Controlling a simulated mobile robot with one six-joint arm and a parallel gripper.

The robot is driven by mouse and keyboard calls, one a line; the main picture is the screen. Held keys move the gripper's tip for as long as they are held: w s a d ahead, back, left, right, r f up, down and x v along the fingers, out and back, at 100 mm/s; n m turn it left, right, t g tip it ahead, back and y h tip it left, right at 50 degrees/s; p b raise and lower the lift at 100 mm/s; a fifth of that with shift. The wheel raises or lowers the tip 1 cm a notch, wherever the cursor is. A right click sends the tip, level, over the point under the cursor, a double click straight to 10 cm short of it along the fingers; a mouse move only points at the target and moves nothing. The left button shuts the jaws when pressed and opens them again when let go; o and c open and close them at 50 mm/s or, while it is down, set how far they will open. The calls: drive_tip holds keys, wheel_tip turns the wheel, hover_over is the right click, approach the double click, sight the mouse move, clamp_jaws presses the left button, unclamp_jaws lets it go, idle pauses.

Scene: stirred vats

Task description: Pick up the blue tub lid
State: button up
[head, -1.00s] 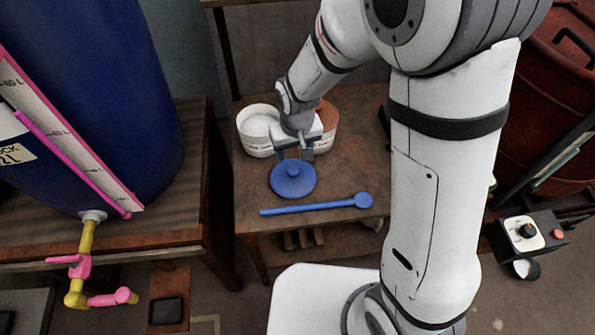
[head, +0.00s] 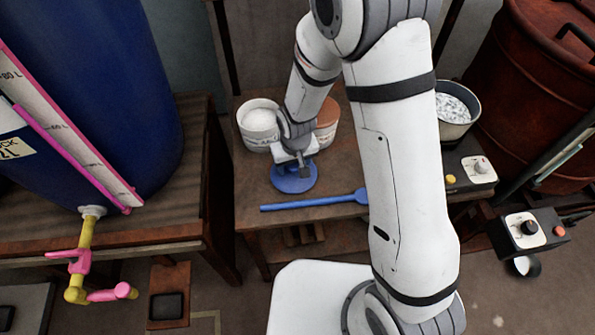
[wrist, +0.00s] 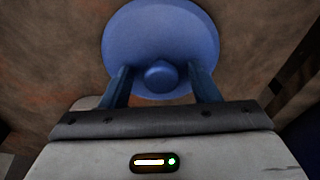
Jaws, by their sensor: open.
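The blue tub lid (head: 293,181) is a round disc with a small knob in its middle, lying flat on the wooden table. My gripper (head: 297,170) is over the lid in the head view and partly covers it. In the wrist view the lid (wrist: 160,40) fills the top middle, with its knob (wrist: 160,76) between the two fingers of my open gripper (wrist: 163,78). The fingers stand apart on either side of the knob. I cannot tell whether they touch the lid.
A white tub (head: 258,122) with white contents and a tub with orange-brown contents (head: 328,118) stand behind the lid. A blue paddle (head: 312,201) lies in front of it. A metal pot (head: 455,108) and a control box (head: 470,173) are at right.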

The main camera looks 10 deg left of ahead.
drive_tip(key=shift+c, duration=0.5)
drive_tip(key=c, duration=1)
drive_tip(key=shift+o, duration=0.2)
